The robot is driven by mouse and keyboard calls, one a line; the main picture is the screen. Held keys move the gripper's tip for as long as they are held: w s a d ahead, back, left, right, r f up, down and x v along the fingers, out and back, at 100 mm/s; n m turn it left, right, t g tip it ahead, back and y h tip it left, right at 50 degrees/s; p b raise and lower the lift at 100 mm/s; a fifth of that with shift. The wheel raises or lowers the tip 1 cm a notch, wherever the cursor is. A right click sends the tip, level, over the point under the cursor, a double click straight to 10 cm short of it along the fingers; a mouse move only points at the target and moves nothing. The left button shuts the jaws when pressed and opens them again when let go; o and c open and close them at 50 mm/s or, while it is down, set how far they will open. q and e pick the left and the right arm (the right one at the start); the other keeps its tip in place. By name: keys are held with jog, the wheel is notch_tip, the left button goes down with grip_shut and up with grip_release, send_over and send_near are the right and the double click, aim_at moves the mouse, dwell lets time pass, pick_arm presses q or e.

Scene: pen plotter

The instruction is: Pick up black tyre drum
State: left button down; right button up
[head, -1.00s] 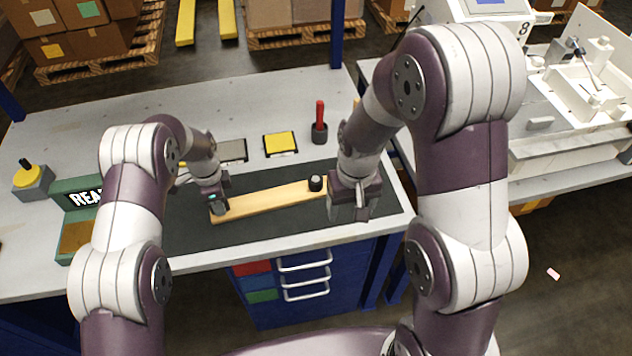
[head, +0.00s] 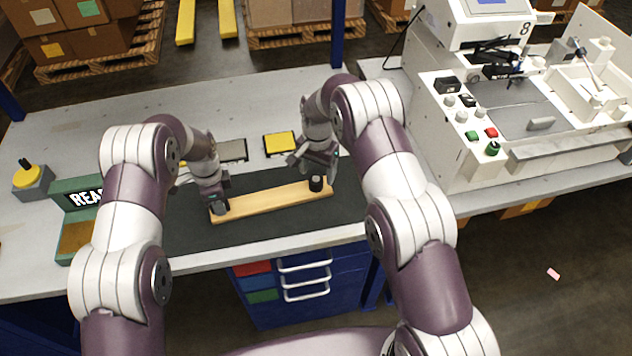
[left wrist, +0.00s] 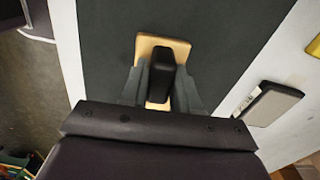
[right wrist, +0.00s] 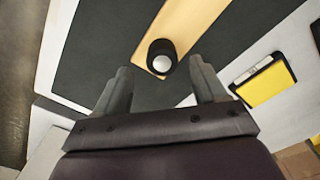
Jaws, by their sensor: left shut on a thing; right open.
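A short black cylinder with a pale round top, likely the black drum (head: 316,183), stands at the right end of a wooden board (head: 268,202). In the right wrist view the black drum (right wrist: 161,56) is just beyond and between the fingertips. My right gripper (head: 313,168) is open and empty, and I cannot tell whether it touches the drum. My left gripper (head: 217,206) is shut on a black block (left wrist: 158,68) at the board's left end. The board (right wrist: 186,22) lies on a dark mat.
Behind the mat (head: 250,233) lie a yellow pad (head: 279,142) and a grey pad (head: 233,151). A white machine (head: 480,120) stands on the right.

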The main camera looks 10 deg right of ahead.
aim_at(316, 178)
notch_tip(316, 178, down, 4)
jog(key=shift+w+a+r, duration=0.1)
jog(key=shift+a, duration=0.05)
jog(key=c, duration=1.1)
notch_tip(316, 178, up, 10)
jog(key=shift+c, duration=0.2)
pick_arm(q)
jog(key=c, duration=0.8)
grip_release()
jog(key=shift+o, duration=0.2)
